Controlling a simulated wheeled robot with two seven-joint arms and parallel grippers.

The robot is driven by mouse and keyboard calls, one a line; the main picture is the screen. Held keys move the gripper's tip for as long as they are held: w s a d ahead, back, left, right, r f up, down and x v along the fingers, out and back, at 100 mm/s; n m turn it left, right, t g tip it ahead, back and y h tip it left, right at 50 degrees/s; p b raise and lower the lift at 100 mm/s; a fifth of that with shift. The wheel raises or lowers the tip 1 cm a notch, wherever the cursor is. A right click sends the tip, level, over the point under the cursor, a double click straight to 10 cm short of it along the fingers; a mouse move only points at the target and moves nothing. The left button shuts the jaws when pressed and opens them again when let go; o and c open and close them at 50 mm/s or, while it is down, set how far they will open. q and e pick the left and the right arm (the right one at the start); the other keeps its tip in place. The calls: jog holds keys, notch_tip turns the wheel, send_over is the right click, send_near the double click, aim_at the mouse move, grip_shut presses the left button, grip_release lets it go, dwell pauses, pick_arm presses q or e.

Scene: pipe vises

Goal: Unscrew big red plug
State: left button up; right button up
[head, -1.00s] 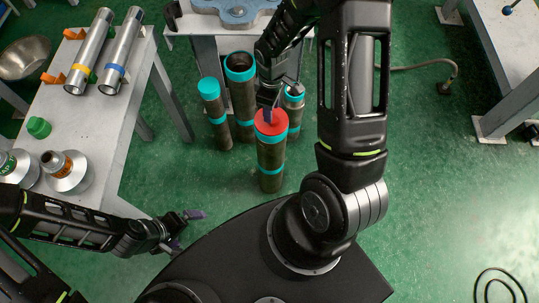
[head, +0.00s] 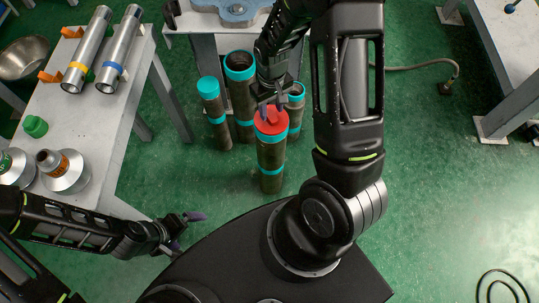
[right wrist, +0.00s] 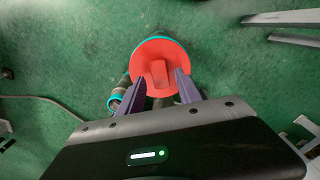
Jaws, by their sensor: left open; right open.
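The big red plug (head: 271,123) sits in the top of an upright dark pipe (head: 270,158) with teal bands, in the middle of the head view. In the right wrist view the plug (right wrist: 159,58) is a red disc with a raised rib across its middle. My right gripper (head: 268,107) is open above the plug. Its two purple fingers (right wrist: 160,82) lie either side of the rib in the right wrist view, and I cannot tell whether they touch it. My left gripper (head: 192,229) is open and empty at the lower left, away from the pipes.
Several other teal-banded pipes stand close behind, including an open wide one (head: 240,68) and one with a teal top (head: 208,88). A grey table (head: 99,130) at left holds metal tubes, a green cap (head: 35,126) and silver containers.

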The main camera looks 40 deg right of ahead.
jog(key=shift+f+b, duration=0.45)
jog(key=shift+f, duration=0.35)
jog(key=shift+c, duration=0.5)
grip_shut()
